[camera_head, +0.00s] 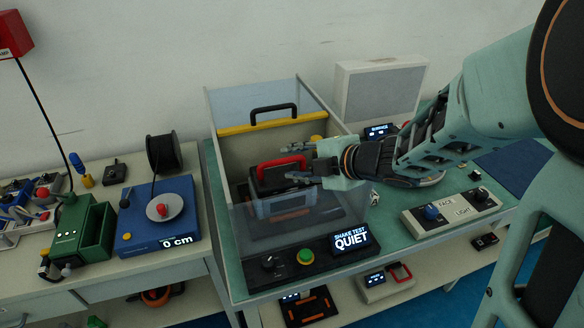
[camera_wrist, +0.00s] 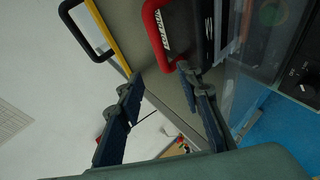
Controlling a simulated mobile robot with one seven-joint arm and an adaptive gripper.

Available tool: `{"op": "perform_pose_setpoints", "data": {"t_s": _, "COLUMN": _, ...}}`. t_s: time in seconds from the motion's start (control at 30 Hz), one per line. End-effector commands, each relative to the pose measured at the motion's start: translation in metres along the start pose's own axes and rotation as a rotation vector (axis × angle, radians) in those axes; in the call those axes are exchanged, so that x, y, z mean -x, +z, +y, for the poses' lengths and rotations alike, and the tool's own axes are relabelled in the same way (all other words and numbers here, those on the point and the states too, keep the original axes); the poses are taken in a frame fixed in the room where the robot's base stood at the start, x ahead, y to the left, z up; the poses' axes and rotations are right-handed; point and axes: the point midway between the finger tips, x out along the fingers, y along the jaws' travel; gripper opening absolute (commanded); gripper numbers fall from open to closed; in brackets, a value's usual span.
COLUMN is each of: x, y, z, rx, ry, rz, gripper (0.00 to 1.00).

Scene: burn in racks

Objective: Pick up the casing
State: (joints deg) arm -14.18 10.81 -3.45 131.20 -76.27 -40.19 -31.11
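A dark casing with a red handle (camera_head: 281,163) stands inside the clear-walled shake test box (camera_head: 222,165). A grey-blue framed part (camera_head: 286,203) shows just in front of it; I cannot tell if it belongs to the same casing. In the wrist view the red handle (camera_wrist: 153,30) and part of the dark casing (camera_wrist: 203,28) are at the top, ahead of my fingers. My gripper (camera_head: 291,163) reaches in from the right at handle height. In the wrist view my gripper (camera_wrist: 158,78) has its fingers apart, with nothing between them. Contact with the handle is not visible.
The box has a yellow bar with a black handle (camera_head: 274,109) at the back and a control panel reading QUIET (camera_head: 350,239) in front. A FACE/LIGHT panel (camera_head: 451,211) is to the right. A blue scale (camera_head: 159,217) and a green device (camera_head: 83,230) are left.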

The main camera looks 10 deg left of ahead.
Motion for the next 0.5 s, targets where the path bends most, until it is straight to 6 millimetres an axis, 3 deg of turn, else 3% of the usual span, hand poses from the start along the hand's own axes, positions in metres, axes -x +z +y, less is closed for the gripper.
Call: {"op": "perform_pose_setpoints", "data": {"t_s": 0.5, "x": -0.061, "y": -0.001, "z": -0.006, "rx": -0.001, "ry": 0.000, "rz": 0.000, "gripper": 0.33}}
